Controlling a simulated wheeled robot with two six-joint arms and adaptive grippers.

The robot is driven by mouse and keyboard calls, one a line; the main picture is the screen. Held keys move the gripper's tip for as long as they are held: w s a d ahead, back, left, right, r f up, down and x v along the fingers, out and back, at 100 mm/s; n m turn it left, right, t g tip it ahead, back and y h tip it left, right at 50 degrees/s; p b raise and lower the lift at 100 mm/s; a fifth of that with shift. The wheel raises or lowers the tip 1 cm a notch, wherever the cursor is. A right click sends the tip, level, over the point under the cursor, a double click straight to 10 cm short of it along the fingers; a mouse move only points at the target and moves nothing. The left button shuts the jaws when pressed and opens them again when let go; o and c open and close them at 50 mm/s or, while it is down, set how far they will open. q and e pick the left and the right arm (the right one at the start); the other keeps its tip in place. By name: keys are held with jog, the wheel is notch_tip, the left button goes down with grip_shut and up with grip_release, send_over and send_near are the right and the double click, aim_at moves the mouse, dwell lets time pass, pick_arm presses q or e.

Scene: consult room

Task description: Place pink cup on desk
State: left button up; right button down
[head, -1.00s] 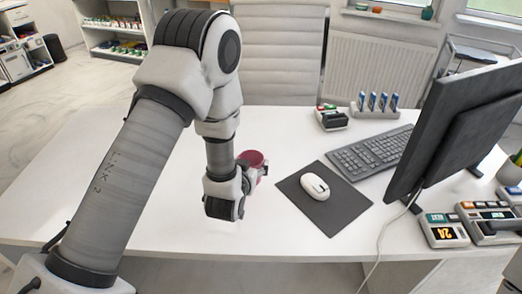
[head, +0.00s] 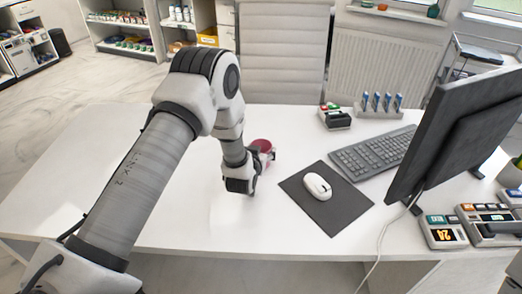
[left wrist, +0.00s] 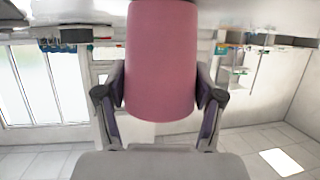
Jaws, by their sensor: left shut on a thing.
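The pink cup (head: 262,146) shows in the head view at the middle of the white desk (head: 130,165), partly hidden by my left gripper. In the left wrist view the cup (left wrist: 161,60) fills the upper middle, between the two fingers. My left gripper (head: 266,158) is shut on the cup from its near left side. It also shows in the left wrist view (left wrist: 160,100). I cannot tell whether the cup's base touches the desk top.
A dark mouse pad (head: 340,209) with a white mouse (head: 317,186) lies close to the right of the cup. A keyboard (head: 371,153) and a monitor (head: 458,135) stand farther right. The desk's left part is clear.

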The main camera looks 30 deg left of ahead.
pick_arm(q)
jog(key=shift+f, duration=0.2)
jog(key=o, duration=1.3)
jog(key=shift+o, duration=0.2)
jog(key=shift+r, duration=0.1)
jog(key=shift+r, duration=0.2)
jog(key=b+v, duration=0.1)
jog(key=v, duration=1.1)
